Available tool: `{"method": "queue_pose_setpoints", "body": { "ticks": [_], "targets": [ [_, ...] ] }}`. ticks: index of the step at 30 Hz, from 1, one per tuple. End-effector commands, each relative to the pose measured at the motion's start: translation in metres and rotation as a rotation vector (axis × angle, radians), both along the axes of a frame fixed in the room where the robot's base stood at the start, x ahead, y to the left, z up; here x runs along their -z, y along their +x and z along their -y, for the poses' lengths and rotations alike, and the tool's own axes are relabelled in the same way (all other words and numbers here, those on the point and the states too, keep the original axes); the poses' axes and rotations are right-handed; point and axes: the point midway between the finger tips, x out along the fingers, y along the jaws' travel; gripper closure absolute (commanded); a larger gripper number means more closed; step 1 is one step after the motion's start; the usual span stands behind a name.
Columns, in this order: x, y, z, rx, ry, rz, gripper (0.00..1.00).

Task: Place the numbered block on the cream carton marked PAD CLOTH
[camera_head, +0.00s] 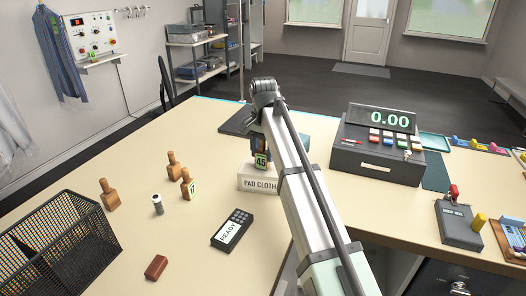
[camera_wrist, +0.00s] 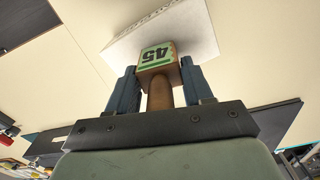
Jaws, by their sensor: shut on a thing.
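The numbered block (camera_head: 261,161) is a wooden piece with a green-bordered face reading 45. In the wrist view the block (camera_wrist: 157,57) shows a round wooden handle between the fingers. My gripper (camera_wrist: 160,84) is shut on it, one dark blue finger on each side. The cream carton marked PAD CLOTH (camera_head: 258,184) is directly below the block in the head view. The carton's pale top (camera_wrist: 185,35) shows behind the block in the wrist view. I cannot tell whether the block touches the carton. My arm hides part of the carton's right side and most of the gripper (camera_head: 258,146) in the head view.
Several wooden stamps (camera_head: 176,164) stand left on the table, near a black-and-white cylinder (camera_head: 157,204). A READY device (camera_head: 232,229), a brown block (camera_head: 156,267) and a wire basket (camera_head: 75,240) lie nearer. A cash register (camera_head: 378,158) stands right, a dark slab (camera_head: 237,121) behind.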

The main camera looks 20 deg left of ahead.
Motion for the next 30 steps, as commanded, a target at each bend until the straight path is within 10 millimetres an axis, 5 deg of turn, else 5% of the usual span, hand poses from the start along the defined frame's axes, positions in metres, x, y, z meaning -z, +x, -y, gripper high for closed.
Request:
{"method": "queue_pose_setpoints", "body": {
  "ticks": [11, 12, 19, 30],
  "targets": [
    [0.0029, 0.0001, -0.0001, 0.000, 0.000, 0.000, 0.88],
    [0.0026, 0.0002, -0.0002, 0.000, 0.001, 0.001, 0.46],
    [0.0025, 0.0003, -0.0002, 0.000, 0.001, 0.001, 0.24],
    [-0.0012, 0.0004, -0.0003, 0.000, 0.001, 0.001, 0.24]
  ]
}}
